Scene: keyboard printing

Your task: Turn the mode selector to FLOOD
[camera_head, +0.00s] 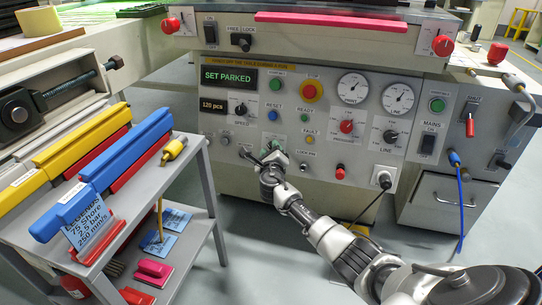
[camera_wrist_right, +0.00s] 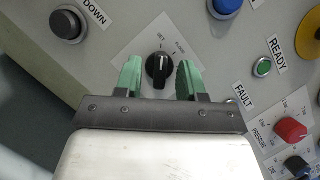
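The mode selector (camera_wrist_right: 158,68) is a small black knob on a pale label plate in the right wrist view. My right gripper (camera_wrist_right: 158,76) is open, with one green finger on each side of the knob and a visible gap on both sides. In the head view my right gripper (camera_head: 270,156) is at the lower left of the grey control panel (camera_head: 330,135) and largely hides the selector. My left gripper is not in view.
Near the selector are a grey DOWN button (camera_wrist_right: 67,24), a blue button (camera_wrist_right: 226,4), a green READY light (camera_wrist_right: 262,67) and a red pressure knob (camera_wrist_right: 290,131). A shelf cart (camera_head: 190,165) with squeegees stands left of my arm. A black plug (camera_head: 384,180) sits lower right.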

